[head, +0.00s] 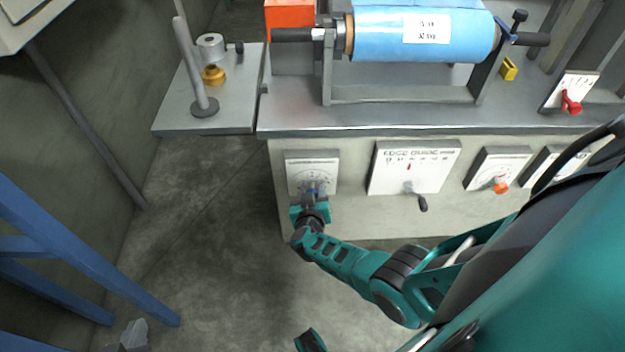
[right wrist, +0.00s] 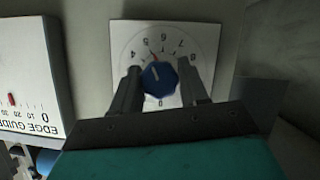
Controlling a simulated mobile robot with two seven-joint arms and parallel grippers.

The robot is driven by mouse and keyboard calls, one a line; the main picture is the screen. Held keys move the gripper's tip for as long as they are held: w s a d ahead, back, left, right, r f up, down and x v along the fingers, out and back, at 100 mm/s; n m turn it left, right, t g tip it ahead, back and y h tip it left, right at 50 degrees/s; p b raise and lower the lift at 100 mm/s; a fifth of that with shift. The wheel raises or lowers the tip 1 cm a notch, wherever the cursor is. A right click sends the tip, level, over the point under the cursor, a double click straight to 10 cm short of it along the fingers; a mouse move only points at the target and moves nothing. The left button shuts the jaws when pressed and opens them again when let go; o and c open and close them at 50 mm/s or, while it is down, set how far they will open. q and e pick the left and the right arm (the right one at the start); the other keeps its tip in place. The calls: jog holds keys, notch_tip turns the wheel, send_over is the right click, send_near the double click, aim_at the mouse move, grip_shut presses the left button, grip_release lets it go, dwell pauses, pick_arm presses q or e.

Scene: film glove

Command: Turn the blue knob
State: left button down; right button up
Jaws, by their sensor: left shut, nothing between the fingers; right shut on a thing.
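The blue knob (right wrist: 160,80) sits on a white dial plate (right wrist: 203,38) with numbers around it. A white line on the knob points up in the right wrist view, close to a small red mark on the scale. My right gripper (right wrist: 161,70) has one finger on each side of the knob and is shut on it. In the head view my right gripper (head: 314,192) reaches the leftmost dial plate (head: 311,162) on the machine's front and hides much of the knob. My left gripper does not show clearly; only a teal part of mine is at the bottom edge.
The edge guide plate (head: 413,166) with a dark lever is just right of the dial. An orange knob (head: 501,186) and a red lever (head: 571,103) are further right. A blue film roll (head: 425,36) lies above. A blue frame (head: 75,250) stands left over open floor.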

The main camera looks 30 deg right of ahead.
jog(key=shift+a+f, duration=0.1)
jog(key=o, duration=1)
pick_arm(q)
jog(key=shift+r, duration=0.15)
